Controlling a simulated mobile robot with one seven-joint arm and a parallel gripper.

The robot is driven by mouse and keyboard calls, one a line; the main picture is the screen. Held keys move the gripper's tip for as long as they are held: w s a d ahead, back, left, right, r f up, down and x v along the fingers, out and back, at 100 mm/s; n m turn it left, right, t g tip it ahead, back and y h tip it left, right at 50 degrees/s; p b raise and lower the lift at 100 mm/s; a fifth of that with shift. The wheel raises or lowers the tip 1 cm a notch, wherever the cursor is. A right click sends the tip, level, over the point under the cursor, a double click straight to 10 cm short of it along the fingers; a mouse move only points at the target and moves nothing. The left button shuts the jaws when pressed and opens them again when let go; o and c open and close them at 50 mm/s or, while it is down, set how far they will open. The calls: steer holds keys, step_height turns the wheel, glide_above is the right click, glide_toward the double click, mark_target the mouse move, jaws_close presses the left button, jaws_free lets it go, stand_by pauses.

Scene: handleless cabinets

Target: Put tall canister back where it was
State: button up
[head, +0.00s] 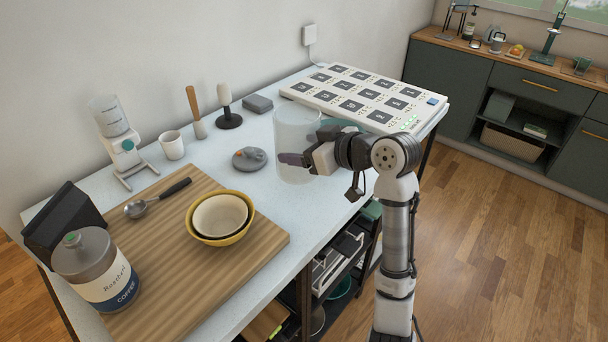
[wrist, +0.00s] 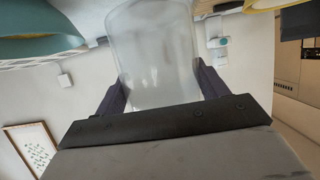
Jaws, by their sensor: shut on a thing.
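The tall canister (head: 297,132) is a clear, frosted cylinder near the front edge of the pale table, in the middle of the head view. My gripper (head: 300,161) reaches it from the right and is shut on its side. In the wrist view the canister (wrist: 152,50) stands between the two dark fingers of my gripper (wrist: 160,90), which touch it on both sides. I cannot tell whether its base touches the table or hangs just above it.
A wooden board (head: 170,240) at the left holds nested bowls (head: 220,217), a spoon (head: 157,198) and a coffee jar (head: 98,270).

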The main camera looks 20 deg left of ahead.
mark_target(304, 177)
step_height(304, 177, down, 8)
steer(key=shift+f+p, duration=0.1)
steer(key=shift+p, duration=0.4)
steer(key=shift+f, duration=0.1)
steer(key=o, duration=1.5)
steer(key=shift+c, duration=0.2)
steer(key=b+v, duration=0.3)
steer(key=v, duration=0.9)
steer(key=shift+b, duration=0.35)
